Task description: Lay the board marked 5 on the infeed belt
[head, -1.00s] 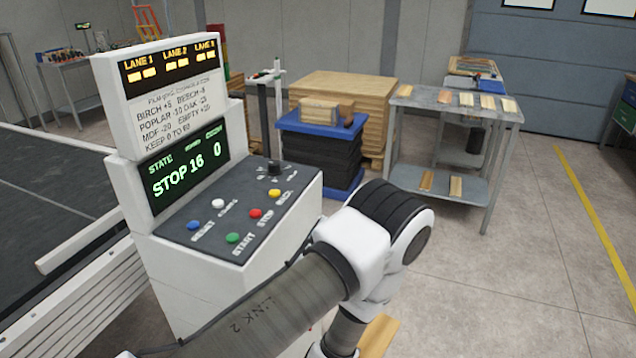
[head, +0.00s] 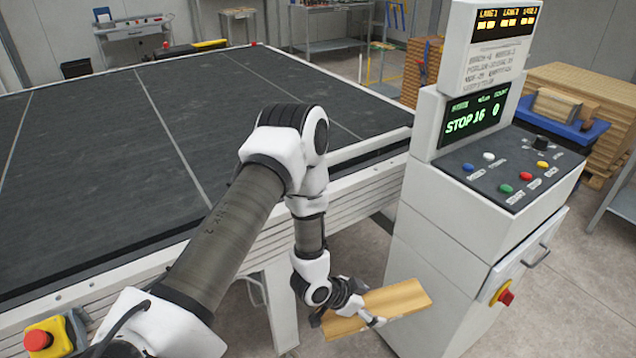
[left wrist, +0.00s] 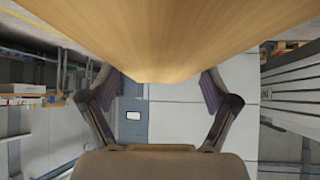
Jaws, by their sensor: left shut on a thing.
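A light wooden board (head: 398,299) is held in my left gripper (head: 362,309), low in front of the belt's side frame and left of the control console. In the left wrist view the board (left wrist: 160,40) fills the upper middle, with the gripper fingers (left wrist: 160,92) on either side of it. No number can be read on the board. The infeed belt (head: 130,140) is a wide dark surface with pale lane lines, bare where it shows. My arm hides part of it. My right gripper is not in view.
The control console (head: 480,190) stands right of the belt, its display reading STOP 16. A red stop knob (head: 505,296) juts from its front. Another red button (head: 40,338) sits at the belt's near left corner. The belt's raised white rail (head: 240,240) runs along its near side.

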